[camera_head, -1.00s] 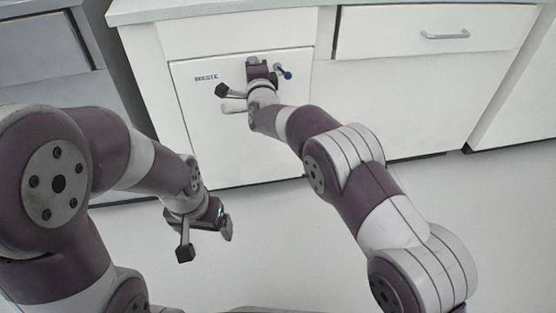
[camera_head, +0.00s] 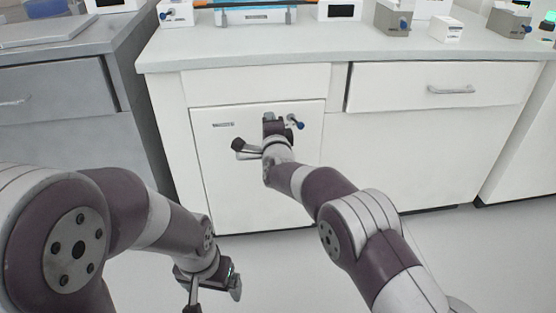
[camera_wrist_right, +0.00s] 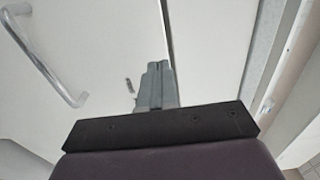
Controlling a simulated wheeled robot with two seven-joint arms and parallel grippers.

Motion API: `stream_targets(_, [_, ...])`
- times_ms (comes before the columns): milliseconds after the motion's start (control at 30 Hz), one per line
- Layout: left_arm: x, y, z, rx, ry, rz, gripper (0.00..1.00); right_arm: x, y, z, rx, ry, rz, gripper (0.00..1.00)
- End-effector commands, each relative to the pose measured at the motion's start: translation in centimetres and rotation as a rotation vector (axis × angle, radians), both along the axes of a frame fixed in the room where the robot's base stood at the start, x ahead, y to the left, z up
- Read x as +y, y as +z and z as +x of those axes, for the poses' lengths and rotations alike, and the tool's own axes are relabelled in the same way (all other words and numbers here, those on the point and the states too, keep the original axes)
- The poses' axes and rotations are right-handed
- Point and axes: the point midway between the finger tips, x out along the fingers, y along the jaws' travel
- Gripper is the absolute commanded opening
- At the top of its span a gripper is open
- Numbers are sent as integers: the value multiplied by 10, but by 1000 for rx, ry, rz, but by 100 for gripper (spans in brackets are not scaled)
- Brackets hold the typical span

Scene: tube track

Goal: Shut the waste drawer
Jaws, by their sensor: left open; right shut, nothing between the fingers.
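The waste drawer (camera_head: 240,200) is the white front panel with a small dark label at its upper left in the head view. Its front looks about flush with the cabinet, though a small gap is hard to rule out. My right gripper (camera_head: 270,122) is in front of the panel's upper part and hides some of it. In the right wrist view its fingers (camera_wrist_right: 157,80) are together and empty, close to the panel; contact cannot be told. A metal bar handle (camera_wrist_right: 45,60) shows at upper left there. My left gripper (camera_head: 213,290) is open and empty, low in front of the cabinet.
A closed drawer with a handle (camera_head: 450,90) is to the right. The countertop (camera_head: 300,51) above holds several small devices and a blue rack. A grey cabinet (camera_head: 70,130) stands at the left. Clear floor (camera_head: 270,275) lies in front.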

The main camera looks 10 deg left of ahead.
Motion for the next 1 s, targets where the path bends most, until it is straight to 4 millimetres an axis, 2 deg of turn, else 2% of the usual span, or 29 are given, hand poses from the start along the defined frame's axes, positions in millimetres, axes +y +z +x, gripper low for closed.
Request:
stream_targets(167, [0, 11, 0, -1, 0, 0, 92, -6, 3, -22, 5, 1, -2, 0])
stream_targets(500, [0, 35, 0, 0, 0, 0, 92, -23, 0, -85, 7, 2, -3, 0])
stream_targets(600, [0, 37, 0, 0, 0, 0, 92, -26, -2, -94, 7, 2, -3, 0])
stream_targets(767, [0, 37, 0, 0, 0, 0, 92, -27, -4, -98, 1, 2, -29, 0])
stream_targets(833, [0, 36, 0, 0, 0, 0, 92, -23, -17, -99, 30, 29, -147, 0])
stream_targets(867, [0, 36, 0, 0, 0, 0, 92, -21, -32, -104, 63, 56, -229, 0])
stream_targets(967, [0, 37, 0, 0, 0, 0, 92, -22, -91, -138, 218, 220, -583, 0])
stream_targets(1000, [0, 41, 0, 1, 0, 0, 92, -37, -109, -161, 298, 325, -771, 0])
